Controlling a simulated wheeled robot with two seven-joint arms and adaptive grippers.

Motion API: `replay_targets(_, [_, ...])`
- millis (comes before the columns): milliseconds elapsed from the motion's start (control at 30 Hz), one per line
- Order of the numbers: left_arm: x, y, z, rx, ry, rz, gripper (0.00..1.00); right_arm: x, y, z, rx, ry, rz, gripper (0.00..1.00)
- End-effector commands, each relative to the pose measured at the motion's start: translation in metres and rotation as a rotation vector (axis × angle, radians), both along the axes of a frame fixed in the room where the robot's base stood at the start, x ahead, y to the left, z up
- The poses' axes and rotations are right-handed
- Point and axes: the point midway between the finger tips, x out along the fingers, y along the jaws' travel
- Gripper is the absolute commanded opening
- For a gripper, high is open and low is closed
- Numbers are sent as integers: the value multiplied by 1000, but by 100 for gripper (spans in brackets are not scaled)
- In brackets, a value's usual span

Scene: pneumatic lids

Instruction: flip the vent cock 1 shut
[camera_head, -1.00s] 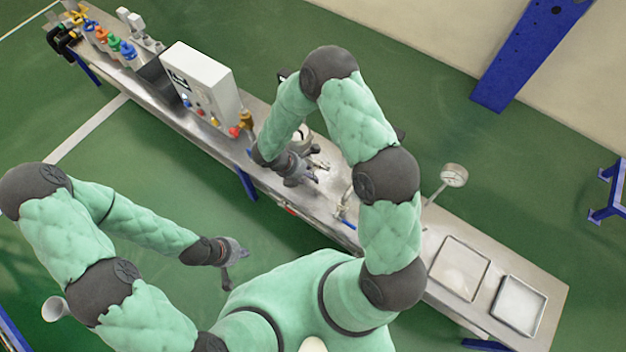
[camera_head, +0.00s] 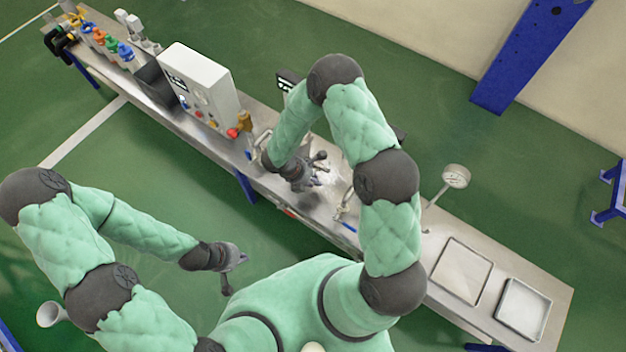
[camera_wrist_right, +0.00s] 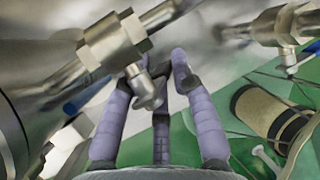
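In the right wrist view, a metal cock (camera_wrist_right: 108,45) with a short stem and rounded lever end sits on a pipe at the upper left. Its lever end lies by the spread purple fingers of my right gripper (camera_wrist_right: 152,82); I cannot tell whether they touch. My right gripper (camera_head: 316,174) is open over the bench in the head view, where the cock is too small and covered to make out. Which cock is number 1 cannot be read. My left gripper (camera_head: 238,262) is open and empty over the floor, off the bench.
A second metal fitting (camera_wrist_right: 285,25) is at the upper right of the wrist view. The long bench (camera_head: 405,262) holds a white control box (camera_head: 200,85), a round gauge (camera_head: 456,176) and two trays (camera_head: 462,244) (camera_head: 545,290). A blue handle (camera_head: 348,226) projects at its front edge.

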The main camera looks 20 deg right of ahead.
Motion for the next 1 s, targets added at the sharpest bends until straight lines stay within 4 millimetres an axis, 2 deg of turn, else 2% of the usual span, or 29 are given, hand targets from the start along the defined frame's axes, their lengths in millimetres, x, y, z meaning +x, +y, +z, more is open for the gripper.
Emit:
replay_targets(167, [0, 0, -5, 0, 0, 0, 0, -2, -1, -2, 8, -16, -1, 0])
replay_targets(700, [0, 0, -49, 0, 0, 0, 0, 3, 3, -6, 131, -224, -3, 0])
replay_targets(1000, [0, 0, -57, 0, 0, 0, 0, 4, 4, -4, 164, -275, -4, 0])
